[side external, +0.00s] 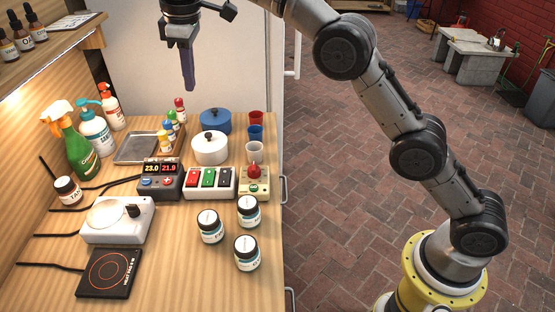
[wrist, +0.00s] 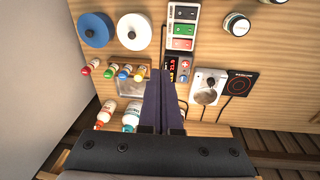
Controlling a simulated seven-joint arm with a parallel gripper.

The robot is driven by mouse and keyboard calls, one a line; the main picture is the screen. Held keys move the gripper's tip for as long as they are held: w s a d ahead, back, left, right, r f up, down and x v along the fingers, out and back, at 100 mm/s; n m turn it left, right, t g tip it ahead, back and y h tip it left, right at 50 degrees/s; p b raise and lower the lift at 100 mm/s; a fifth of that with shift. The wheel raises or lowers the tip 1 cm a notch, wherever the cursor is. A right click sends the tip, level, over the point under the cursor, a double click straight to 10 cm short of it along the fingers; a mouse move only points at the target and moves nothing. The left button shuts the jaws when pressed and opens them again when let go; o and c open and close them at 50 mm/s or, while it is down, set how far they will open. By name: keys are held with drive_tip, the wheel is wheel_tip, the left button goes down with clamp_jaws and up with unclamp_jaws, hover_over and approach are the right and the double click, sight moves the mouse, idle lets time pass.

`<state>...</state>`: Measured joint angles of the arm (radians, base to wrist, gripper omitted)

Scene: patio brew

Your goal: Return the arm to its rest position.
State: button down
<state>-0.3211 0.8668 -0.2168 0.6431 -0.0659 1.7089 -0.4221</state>
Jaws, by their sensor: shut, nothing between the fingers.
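My gripper (side external: 188,72) is at the top of the side external view, fingers pointing down, shut and empty. It hangs well above the far part of the wooden bench (side external: 185,285) and touches nothing. In the wrist view my gripper's dark fingers (wrist: 160,85) lie together with nothing between them. Below them show the metal tray (wrist: 133,86) and the controller with the red display (wrist: 176,68). My arm reaches from the yellow base at the right up and over to the bench.
A shelf (side external: 60,45) overhangs at left. Brick floor (side external: 340,200) lies right of the bench.

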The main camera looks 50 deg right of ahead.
drive_tip(key=s+d+r+m+t, duration=0.1)
drive_tip(key=s+d+r+m, duration=0.1)
drive_tip(key=s+d+r, duration=0.8)
drive_tip(key=s+d+r+m+t, duration=0.1)
drive_tip(key=s+d+r, duration=0.1)
drive_tip(key=s, duration=0.3)
drive_tip(key=s+d+r, duration=0.1)
drive_tip(key=s+d, duration=0.1)
drive_tip(key=s, duration=0.4)
drive_tip(key=s+d+f+m+t, duration=0.1)
drive_tip(key=s+d+f+m, duration=0.2)
drive_tip(key=s+f, duration=1.5)
drive_tip(key=shift+f+m+t, duration=0.4)
drive_tip(key=shift+f+m, duration=0.45)
drive_tip(key=shift+m, duration=0.35)
